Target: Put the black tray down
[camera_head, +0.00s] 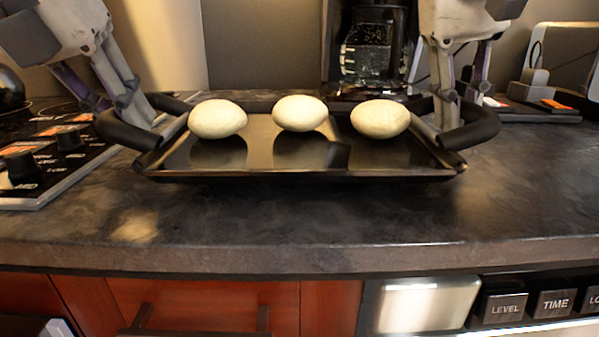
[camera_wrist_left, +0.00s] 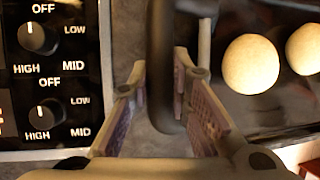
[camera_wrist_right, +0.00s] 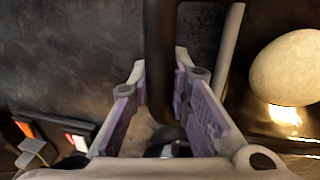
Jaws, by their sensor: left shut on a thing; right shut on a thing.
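The black tray (camera_head: 300,160) is level at the middle of the dark countertop. I cannot tell whether its underside touches the counter. Three pale egg-shaped things lie on it in a row: left (camera_head: 217,119), middle (camera_head: 299,113) and right (camera_head: 380,119). My left gripper (camera_head: 140,112) is shut on the tray's left handle (camera_head: 122,132); the handle runs between its fingers in the left wrist view (camera_wrist_left: 160,85). My right gripper (camera_head: 449,118) is shut on the tray's right handle (camera_head: 474,127), also between the fingers in the right wrist view (camera_wrist_right: 160,80).
A stove panel with knobs (camera_head: 70,137) lies left of the tray. A glass coffee pot (camera_head: 368,45) stands behind it. A dark device with an orange part (camera_head: 555,104) is at the back right. The counter (camera_head: 300,215) in front is clear up to its edge.

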